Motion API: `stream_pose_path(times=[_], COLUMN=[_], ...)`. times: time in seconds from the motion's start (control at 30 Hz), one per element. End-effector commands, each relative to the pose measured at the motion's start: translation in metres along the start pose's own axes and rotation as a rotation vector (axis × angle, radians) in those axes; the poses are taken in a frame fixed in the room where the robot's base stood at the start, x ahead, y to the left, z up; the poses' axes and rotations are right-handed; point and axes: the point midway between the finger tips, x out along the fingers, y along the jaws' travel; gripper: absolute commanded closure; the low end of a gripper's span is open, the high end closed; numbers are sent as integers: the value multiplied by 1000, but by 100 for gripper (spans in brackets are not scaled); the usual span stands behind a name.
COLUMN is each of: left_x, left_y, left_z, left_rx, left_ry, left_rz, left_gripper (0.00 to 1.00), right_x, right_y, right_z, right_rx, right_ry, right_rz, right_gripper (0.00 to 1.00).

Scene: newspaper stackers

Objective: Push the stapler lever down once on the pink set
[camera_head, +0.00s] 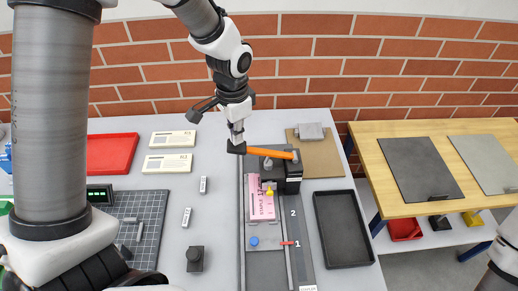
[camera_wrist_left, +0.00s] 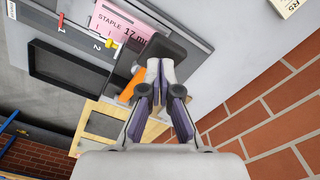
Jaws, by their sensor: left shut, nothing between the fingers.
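The stapler (camera_head: 286,172) is a black block with an orange lever (camera_head: 270,153) on top. The lever slopes slightly and ends in a dark grip at its left. The pink set (camera_head: 262,203) lies in the grey track under and in front of the stapler. In the left wrist view the pink set (camera_wrist_left: 128,22) shows the word STAPLE, and part of the orange lever (camera_wrist_left: 131,86) shows beside my fingers. My left gripper (camera_head: 236,140) is shut and empty, pointing down at the lever's dark end. I cannot tell whether it touches. My right gripper is out of view.
A black tray (camera_head: 343,265) lies right of the track; it also shows in the wrist view. A red tray (camera_head: 112,153), two cards (camera_head: 168,163) and a dark grid mat (camera_head: 150,205) lie left. A brick wall (camera_head: 330,75) stands behind. A wooden table (camera_head: 400,200) stands right.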

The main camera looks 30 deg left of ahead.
Motion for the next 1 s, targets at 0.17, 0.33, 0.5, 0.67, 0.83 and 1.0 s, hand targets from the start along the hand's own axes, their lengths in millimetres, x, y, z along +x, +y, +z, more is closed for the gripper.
stream_pose_path(times=[0.17,0.33,0.5,0.67,0.83,1.0], left_x=[7,12,17,22,27,32], left_y=[0,0,0,0,0,0], left_z=[0,0,0,0,0,0], left_rx=[0,0,0,0,0,0], left_ry=[-1,-1,-1,-1,0,-1], left_rz=[1,1,1,1,1,1], left_gripper=[100,100,100,100,100,100], right_x=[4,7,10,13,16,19], right_y=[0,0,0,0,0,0], right_z=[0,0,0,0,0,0], right_rx=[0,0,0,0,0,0], right_ry=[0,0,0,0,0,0], right_rz=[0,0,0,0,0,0], right_gripper=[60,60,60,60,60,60])
